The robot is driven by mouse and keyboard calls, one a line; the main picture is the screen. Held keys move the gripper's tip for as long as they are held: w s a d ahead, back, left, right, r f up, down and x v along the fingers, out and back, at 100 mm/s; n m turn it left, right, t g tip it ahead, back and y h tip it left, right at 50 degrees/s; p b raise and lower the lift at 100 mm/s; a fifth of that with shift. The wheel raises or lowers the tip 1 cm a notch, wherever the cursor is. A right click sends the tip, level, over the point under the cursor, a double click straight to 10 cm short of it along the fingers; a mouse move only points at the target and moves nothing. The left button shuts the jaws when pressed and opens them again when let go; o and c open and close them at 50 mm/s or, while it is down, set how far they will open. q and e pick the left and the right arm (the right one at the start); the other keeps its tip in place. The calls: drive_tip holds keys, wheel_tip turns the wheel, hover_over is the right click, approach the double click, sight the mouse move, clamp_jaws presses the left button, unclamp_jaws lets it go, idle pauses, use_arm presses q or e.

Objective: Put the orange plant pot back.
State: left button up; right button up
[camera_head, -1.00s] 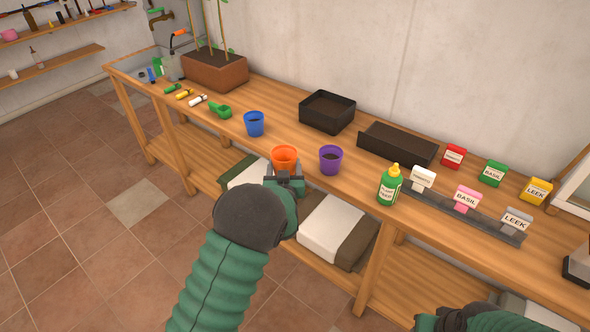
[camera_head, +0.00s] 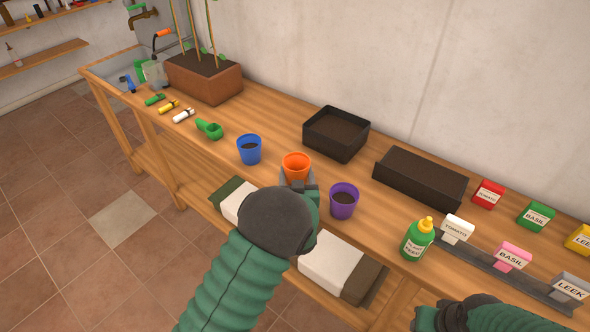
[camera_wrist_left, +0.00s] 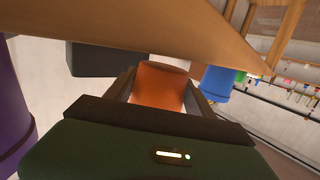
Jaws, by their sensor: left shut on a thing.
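The orange plant pot (camera_head: 296,165) is upright between the blue pot and the purple pot in the head view. My left gripper (camera_head: 298,181) is shut on it from the front; the gripper and my forearm hide its lower part. In the left wrist view the orange pot (camera_wrist_left: 159,86) sits between the two fingers. I cannot tell whether its base touches the bench. My right arm (camera_head: 480,315) shows at the bottom right of the head view, but its fingertips are not clear.
A blue pot (camera_head: 249,149) stands to the left and a purple pot (camera_head: 344,200) close on the right. A black square tray (camera_head: 336,133) and a long black tray (camera_head: 421,179) are behind. A green bottle (camera_head: 417,239) stands farther right on the wooden bench (camera_head: 285,112).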

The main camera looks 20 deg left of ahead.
use_arm(q)
drive_tip(key=shift+w+a+f, duration=0.2)
drive_tip(key=shift+a+f, duration=0.05)
drive_tip(key=shift+f, duration=0.25)
drive_tip(key=shift+w+a+f, duration=0.15)
drive_tip(key=shift+a+f, duration=0.1)
drive_tip(key=shift+f, duration=0.25)
drive_tip(key=o, duration=1.2)
drive_tip(key=shift+a, duration=0.15)
drive_tip(key=o, duration=0.4)
drive_tip(key=shift+s+d+r, duration=0.2)
drive_tip(key=shift+d, duration=0.1)
drive_tip(key=shift+c, duration=0.2)
drive_tip(key=shift+w+d, duration=0.1)
drive_tip(key=shift+d, duration=0.2)
drive_tip(key=v, duration=1.2)
drive_tip(key=shift+a+p, duration=0.25)
drive_tip(key=shift+p, duration=0.1)
drive_tip(key=shift+a, duration=0.1)
